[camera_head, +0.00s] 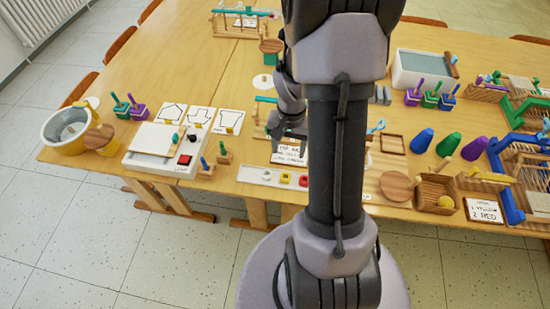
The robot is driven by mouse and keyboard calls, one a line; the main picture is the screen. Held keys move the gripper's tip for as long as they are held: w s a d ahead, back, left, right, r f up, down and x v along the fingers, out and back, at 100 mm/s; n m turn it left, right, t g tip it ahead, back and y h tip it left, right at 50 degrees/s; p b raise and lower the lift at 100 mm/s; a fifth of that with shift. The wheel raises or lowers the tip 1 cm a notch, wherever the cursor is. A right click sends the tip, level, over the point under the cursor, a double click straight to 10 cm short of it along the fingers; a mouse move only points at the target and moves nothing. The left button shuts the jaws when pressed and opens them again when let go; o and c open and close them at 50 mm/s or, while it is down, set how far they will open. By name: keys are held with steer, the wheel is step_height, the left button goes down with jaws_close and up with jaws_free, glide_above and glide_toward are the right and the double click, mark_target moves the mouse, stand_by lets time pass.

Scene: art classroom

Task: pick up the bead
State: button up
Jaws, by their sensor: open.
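My gripper (289,148) is left of my arm column, pointing down above a white card with writing. It looks open, with nothing visible between its fingers. Part of the table behind my arm is hidden.
A white tray (255,176) with small coloured pieces lies in front of my gripper. A round wooden board (396,186), green, blue and purple cones (448,144) and a "2 RED" card (484,210) are around the box.

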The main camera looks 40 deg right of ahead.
steer(key=b, duration=0.3)
glide_above(286, 175)
step_height(286, 175, down, 9)
steer(key=shift+r, duration=0.1)
steer(key=f+b, duration=0.2)
steer(key=f, duration=0.1)
steer(key=f+b, duration=0.1)
steer(key=f, duration=0.1)
steer(key=shift+s+a, duration=0.35)
steer(key=shift+a, duration=0.05)
steer(key=shift+w+f, duration=0.1)
steer(key=shift+f, duration=0.2)
steer(key=shift+r, duration=0.15)
steer(key=shift+c, duration=0.2)
jaws_close()
steer(key=shift+r, duration=0.1)
